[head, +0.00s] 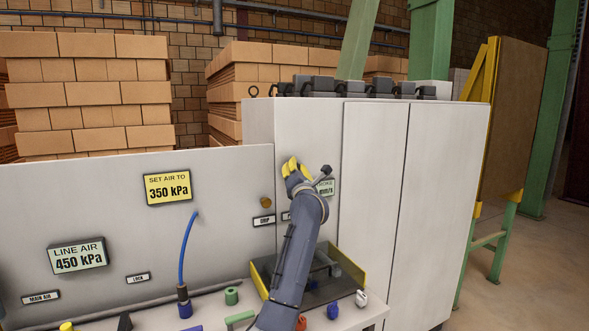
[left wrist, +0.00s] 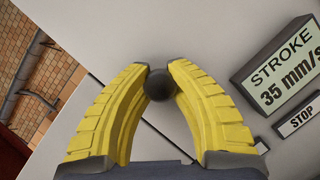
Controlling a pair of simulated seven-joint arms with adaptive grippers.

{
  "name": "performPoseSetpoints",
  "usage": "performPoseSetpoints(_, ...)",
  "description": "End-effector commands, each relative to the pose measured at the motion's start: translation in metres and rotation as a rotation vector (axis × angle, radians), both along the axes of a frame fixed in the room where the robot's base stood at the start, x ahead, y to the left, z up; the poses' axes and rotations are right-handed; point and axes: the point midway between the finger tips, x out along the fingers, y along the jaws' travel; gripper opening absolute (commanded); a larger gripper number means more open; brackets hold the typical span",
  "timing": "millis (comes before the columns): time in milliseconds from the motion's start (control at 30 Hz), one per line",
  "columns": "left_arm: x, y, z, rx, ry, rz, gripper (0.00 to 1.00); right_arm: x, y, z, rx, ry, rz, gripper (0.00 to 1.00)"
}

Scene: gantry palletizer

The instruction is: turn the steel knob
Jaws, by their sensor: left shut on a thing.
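The steel knob (left wrist: 158,84) shows in the left wrist view as a dark grey round thing on the pale panel. My left gripper (left wrist: 160,72) has its two yellow fingers closed in on it from both sides, with the fingertips touching it. In the head view my left gripper (head: 292,167) is up against the front of the pale cabinet, and its fingers and arm hide the knob there. My right gripper is in neither view.
A stroke display (left wrist: 278,72) and a STOP label (left wrist: 299,117) are right of the knob. A brass-coloured knob (head: 266,202) is left of my arm. A yellow-edged tray (head: 350,270), a blue hose (head: 184,247) and several coloured parts are below on the bench.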

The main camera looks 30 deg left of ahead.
Motion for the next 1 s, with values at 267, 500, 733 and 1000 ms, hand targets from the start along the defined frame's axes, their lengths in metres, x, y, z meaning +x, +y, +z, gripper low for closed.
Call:
performPoseSetpoints(267, 0.0001, -0.0041, 0.006, 0.114, 0.153, -0.004, 0.0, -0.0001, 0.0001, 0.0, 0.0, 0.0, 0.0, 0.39)
performPoseSetpoints(500, 0.0008, -0.0055, 0.0054, 0.168, 0.236, -0.005, 0.0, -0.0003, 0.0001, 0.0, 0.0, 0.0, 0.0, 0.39)
performPoseSetpoints(733, 0.0011, -0.0062, 0.0052, 0.188, 0.269, -0.007, 0.0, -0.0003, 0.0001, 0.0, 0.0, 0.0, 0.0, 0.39)
performPoseSetpoints(1000, 0.0014, -0.0069, 0.005, 0.191, 0.273, -0.008, 0.0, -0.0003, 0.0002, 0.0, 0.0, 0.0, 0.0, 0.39)
